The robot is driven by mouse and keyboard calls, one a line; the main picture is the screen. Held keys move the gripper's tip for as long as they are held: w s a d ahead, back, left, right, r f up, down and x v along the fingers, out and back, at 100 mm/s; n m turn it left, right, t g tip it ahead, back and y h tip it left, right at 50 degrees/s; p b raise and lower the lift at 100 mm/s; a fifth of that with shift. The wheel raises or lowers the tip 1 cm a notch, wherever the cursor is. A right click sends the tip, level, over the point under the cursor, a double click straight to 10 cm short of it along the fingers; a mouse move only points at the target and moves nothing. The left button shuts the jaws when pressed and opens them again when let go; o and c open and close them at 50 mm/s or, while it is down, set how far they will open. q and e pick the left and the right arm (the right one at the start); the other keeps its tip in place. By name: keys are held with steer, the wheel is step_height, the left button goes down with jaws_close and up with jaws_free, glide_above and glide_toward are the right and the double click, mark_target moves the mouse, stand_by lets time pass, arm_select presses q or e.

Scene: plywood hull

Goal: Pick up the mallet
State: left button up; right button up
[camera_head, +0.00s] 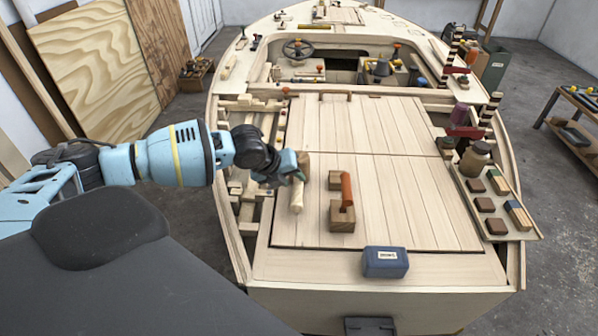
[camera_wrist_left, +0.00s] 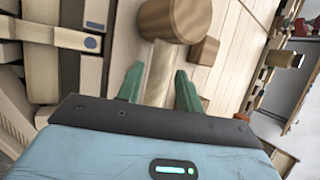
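In the left wrist view the brown, barrel-shaped mallet head (camera_wrist_left: 175,20) is near the top edge. Its pale handle runs down between the two green fingers of my left gripper (camera_wrist_left: 160,85). The fingers lie close along both sides of the handle; I cannot tell whether they press on it. My right gripper is not in view.
Wooden blocks (camera_head: 341,217) with an orange-handled tool (camera_head: 346,190) stand right of the mallet. A blue box (camera_head: 385,262) sits near the stern. A tray (camera_head: 523,231) with small blocks and a jar (camera_head: 475,159) lies at the right. Planks beyond are mostly clear.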

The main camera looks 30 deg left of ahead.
mark_target(296, 181)
arm_select(q)
steer(key=x, duration=0.4)
steer(key=shift+w+f, duration=0.2)
steer(key=shift+r, duration=0.1)
jaws_close()
